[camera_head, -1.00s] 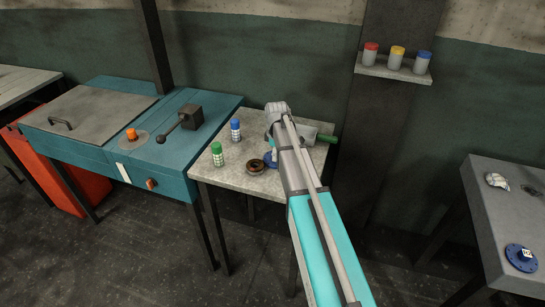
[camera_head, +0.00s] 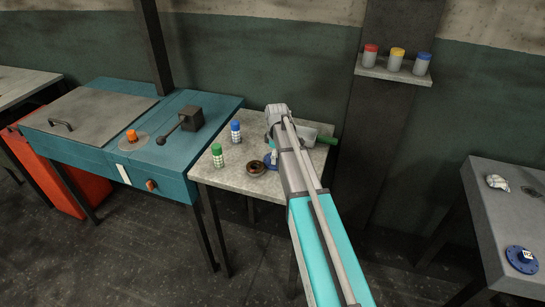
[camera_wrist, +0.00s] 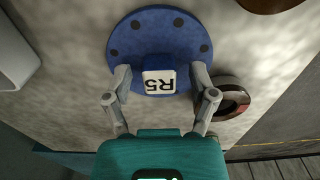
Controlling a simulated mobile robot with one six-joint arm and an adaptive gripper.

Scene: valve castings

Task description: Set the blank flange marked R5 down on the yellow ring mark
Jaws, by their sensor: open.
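The blue blank flange (camera_wrist: 180,32) lies on the pale bench top, with R5 on the white label on its raised hub. My gripper (camera_wrist: 161,78) is open, with one finger on each side of the hub. I cannot tell whether the fingers touch it. In the head view, only part of the flange (camera_head: 271,160) shows beside my arm, which hides my fingers. A second blue flange (camera_head: 522,260) with a white label sits on the grey table at right; its marking is too small to read. I see no yellow ring mark in either view.
A dark reddish ring (camera_head: 256,169) lies close to the flange on the bench (camera_head: 233,181). Green (camera_head: 217,155) and blue (camera_head: 235,131) capped bottles stand to the left. A green-handled object (camera_head: 326,139) lies behind my arm.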

